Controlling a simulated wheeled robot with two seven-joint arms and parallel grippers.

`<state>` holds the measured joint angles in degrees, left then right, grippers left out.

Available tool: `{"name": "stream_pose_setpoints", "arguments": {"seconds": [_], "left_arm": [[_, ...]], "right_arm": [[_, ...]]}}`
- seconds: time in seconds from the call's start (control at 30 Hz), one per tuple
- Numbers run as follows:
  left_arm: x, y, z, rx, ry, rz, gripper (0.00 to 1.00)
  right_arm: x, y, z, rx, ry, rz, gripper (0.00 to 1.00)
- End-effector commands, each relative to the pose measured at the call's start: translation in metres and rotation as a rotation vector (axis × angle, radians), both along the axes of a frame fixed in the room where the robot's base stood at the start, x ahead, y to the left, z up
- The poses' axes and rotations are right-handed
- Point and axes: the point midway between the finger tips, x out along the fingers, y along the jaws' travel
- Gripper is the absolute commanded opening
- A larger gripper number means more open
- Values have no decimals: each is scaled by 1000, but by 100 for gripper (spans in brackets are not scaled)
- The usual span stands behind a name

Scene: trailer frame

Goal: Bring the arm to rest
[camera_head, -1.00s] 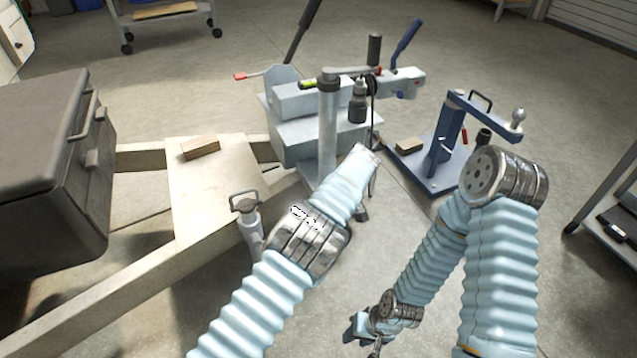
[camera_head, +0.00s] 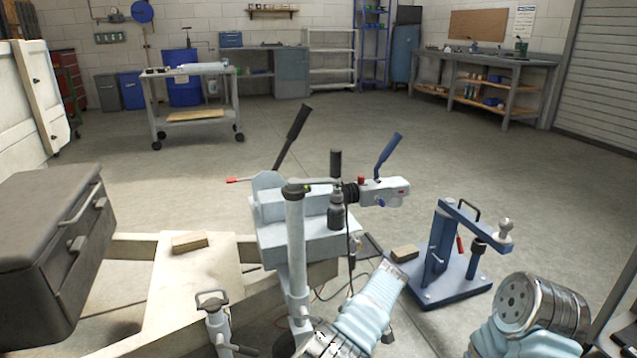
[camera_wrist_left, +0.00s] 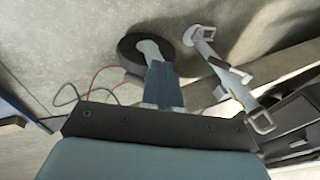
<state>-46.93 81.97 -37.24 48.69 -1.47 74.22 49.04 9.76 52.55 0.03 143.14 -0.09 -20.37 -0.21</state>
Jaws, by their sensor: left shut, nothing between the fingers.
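My left arm (camera_head: 372,301) with its pale blue ribbed sleeve comes in at the bottom centre of the head view. Its gripper does not show clearly there. In the left wrist view my left gripper (camera_wrist_left: 161,75) points away from the camera, with its blue-grey fingers together and nothing seen between them. It hangs over the concrete floor, in line with a black wheel. My right arm (camera_head: 540,308) shows only as a metal joint and sleeve at the bottom right. My right gripper is out of the picture.
A grey post (camera_head: 296,245) and winch machine (camera_head: 305,215) stand close beside my left arm. A blue press stand (camera_head: 440,285) stands between the arms, farther off. A dark toolbox (camera_head: 45,240) and beige trailer frame (camera_head: 140,247) lie left. The floor (camera_head: 330,125) beyond is clear.

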Motion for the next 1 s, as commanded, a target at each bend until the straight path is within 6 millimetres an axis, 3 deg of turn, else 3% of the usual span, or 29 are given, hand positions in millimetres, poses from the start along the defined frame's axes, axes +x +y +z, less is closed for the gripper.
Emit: {"name": "stream_pose_setpoints", "arguments": {"seconds": [0.4,0.63,0.77,0.9,1.0], "left_arm": [[0,64,-51,-105,94,0,0],[-29,123,-101,-241,168,-7,0],[-69,158,-130,-356,199,-18,0],[-144,185,-145,-526,195,-45,0],[-200,190,-136,-630,150,-77,0]], "right_arm": [[-1,1,10,2,1,3,38],[-1,3,21,4,2,5,38],[-2,4,31,5,3,8,38],[-3,7,46,9,4,12,38],[-4,8,54,11,4,15,38]]}}
